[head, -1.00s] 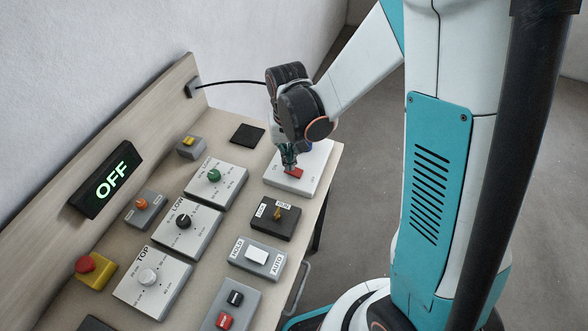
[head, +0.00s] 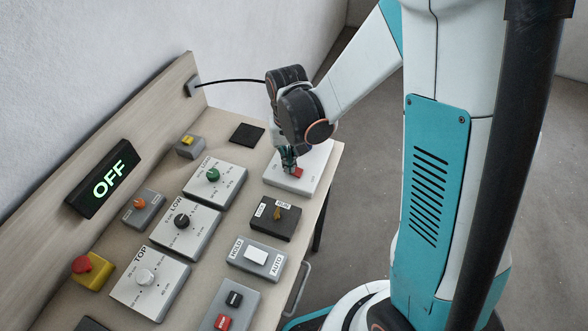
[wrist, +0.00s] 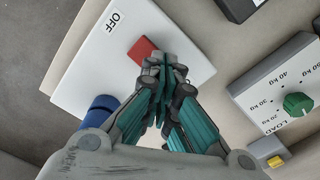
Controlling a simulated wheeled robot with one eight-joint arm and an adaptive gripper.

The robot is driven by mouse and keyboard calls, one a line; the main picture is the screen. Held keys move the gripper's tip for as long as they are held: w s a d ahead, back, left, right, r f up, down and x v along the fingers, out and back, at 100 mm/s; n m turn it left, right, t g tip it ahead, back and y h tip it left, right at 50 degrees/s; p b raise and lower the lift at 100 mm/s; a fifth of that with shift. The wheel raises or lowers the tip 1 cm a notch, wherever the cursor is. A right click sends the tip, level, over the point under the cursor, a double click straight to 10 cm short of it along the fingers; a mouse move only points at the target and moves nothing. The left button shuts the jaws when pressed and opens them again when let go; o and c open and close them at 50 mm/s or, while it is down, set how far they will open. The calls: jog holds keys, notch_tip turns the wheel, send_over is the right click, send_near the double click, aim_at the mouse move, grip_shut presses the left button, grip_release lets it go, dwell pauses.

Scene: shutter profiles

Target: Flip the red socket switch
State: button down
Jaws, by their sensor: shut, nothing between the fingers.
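The red socket switch (head: 297,172) sits on a white plate (head: 312,162) at the far right end of the bench. In the wrist view the red switch (wrist: 143,49) lies just beyond my fingertips, on the white plate (wrist: 90,65) with an "OFF" label (wrist: 115,18). My gripper (head: 290,168) points down over the plate. In the wrist view my gripper (wrist: 163,70) is shut and empty, its tips at the switch's near edge. I cannot tell whether they touch it. A blue round part (wrist: 101,110) stands on the plate, partly hidden by my gripper.
A lit "OFF" display (head: 108,181) stands at the bench's back. The green-knob load dial (head: 214,174), a black rotary switch box (head: 276,216) and a white rocker (head: 256,256) are near. A flat black pad (head: 247,133) lies behind.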

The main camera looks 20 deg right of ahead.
jog(key=shift+f+b, duration=0.35)
jog(key=shift+f, duration=0.05)
jog(key=shift+r+p, duration=2.4)
jog(key=shift+r, duration=1.15)
jog(key=s+d+r+n+t+b, duration=0.1)
jog(key=s+d+r+t+b, duration=0.1)
jog(key=s+r, duration=0.4)
jog(key=s+d+r+t+b, duration=0.2)
jog(key=s+r+t+b, duration=0.1)
jog(key=s+r+t, duration=0.2)
jog(key=shift+s+d+r+n, duration=0.4)
jog(key=shift+s+r, duration=0.4)
jog(key=shift+s, duration=0.45)
